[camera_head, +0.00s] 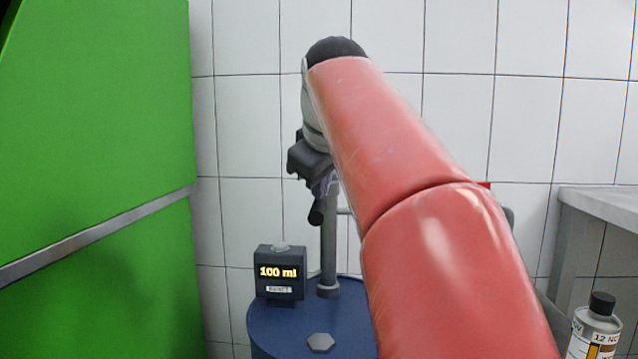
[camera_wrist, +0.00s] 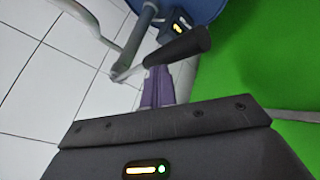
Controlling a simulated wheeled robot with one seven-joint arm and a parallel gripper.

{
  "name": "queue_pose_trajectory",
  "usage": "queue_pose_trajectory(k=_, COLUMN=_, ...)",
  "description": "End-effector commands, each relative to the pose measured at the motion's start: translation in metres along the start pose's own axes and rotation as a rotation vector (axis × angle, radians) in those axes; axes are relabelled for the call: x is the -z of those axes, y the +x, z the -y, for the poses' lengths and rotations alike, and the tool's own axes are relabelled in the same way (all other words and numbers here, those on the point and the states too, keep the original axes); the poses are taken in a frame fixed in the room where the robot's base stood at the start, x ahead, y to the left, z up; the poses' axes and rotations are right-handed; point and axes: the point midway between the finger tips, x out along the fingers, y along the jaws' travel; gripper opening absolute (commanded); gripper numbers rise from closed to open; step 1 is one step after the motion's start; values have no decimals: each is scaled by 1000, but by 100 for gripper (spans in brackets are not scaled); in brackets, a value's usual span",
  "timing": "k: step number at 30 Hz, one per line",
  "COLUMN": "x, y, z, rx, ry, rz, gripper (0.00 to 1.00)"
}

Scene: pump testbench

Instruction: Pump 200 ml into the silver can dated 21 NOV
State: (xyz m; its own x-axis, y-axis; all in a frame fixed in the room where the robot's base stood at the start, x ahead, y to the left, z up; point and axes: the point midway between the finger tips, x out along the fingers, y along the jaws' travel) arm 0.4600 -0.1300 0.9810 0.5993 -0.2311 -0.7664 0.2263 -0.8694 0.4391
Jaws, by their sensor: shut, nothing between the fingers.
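A pump stands on a blue drum (camera_head: 262,328), with a grey post (camera_head: 328,240) and a small display (camera_head: 280,272) that reads 100 ml. The pump's black handle grip (camera_head: 315,213) hangs at the post; it also shows in the wrist view (camera_wrist: 185,43). My gripper (camera_head: 325,188) is beside the grip, its purple fingers (camera_wrist: 158,72) shut and empty, with their tips close to or against the grip; I cannot tell if they touch. A silver can (camera_head: 597,330) at lower right shows "12 NO", cut off. No can dated 21 NOV shows.
A large green panel (camera_head: 100,120) with a metal strip fills the left side. A grey bench (camera_head: 605,203) stands at the right. White tiled wall (camera_head: 250,110) is behind. My red arm covers the middle and hides part of the pump and drum.

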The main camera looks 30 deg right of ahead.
Motion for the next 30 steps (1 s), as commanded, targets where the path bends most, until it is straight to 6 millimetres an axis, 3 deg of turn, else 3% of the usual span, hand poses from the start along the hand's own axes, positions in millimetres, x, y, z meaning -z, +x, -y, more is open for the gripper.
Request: queue_pose_trajectory(k=30, x=-7, y=9, z=7, rx=1, ry=0, rz=1, gripper=0)
